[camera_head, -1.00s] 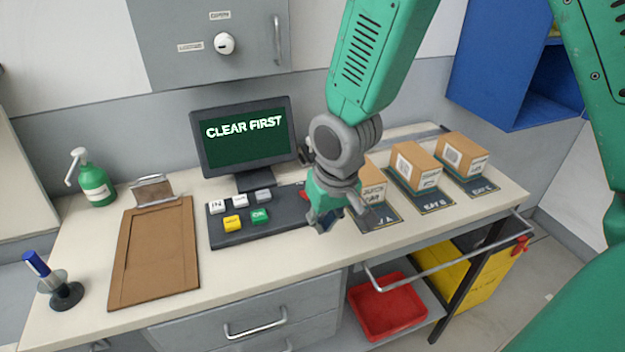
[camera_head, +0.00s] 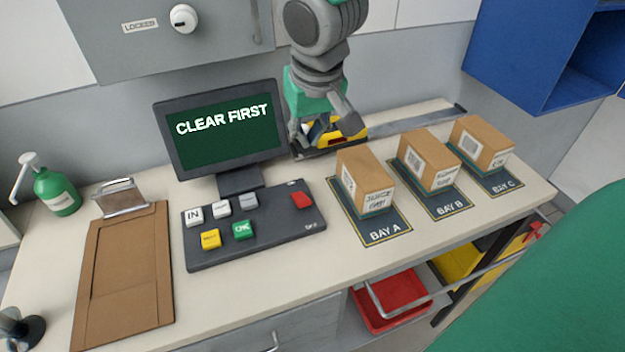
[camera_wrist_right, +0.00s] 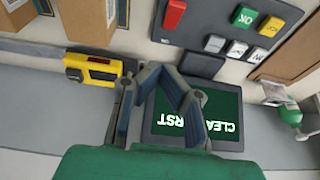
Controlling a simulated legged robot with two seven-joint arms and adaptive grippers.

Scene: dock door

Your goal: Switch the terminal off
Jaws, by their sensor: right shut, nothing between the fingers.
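The terminal's monitor (camera_head: 225,130) stands at the back of the counter and reads "CLEAR FIRST"; it also shows in the right wrist view (camera_wrist_right: 222,112). Its dark keypad (camera_head: 270,226) lies in front. The red key (camera_head: 301,200) sits alone at the keypad's right end, with small lettering below it, and also shows in the wrist view (camera_wrist_right: 174,14). A green OK key (camera_head: 243,230), a yellow key (camera_head: 210,239) and several pale keys are at the left. My right gripper (camera_head: 318,135) is shut and empty, right of the monitor, apart from the keypad. My left gripper is out of view.
A yellow device (camera_head: 347,132) lies behind my right gripper. Cardboard boxes stand at Bay A (camera_head: 364,180), Bay B (camera_head: 430,160) and Bay C (camera_head: 482,142). A clipboard (camera_head: 125,280) and green bottle (camera_head: 56,190) are left. The counter in front of the keypad is clear.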

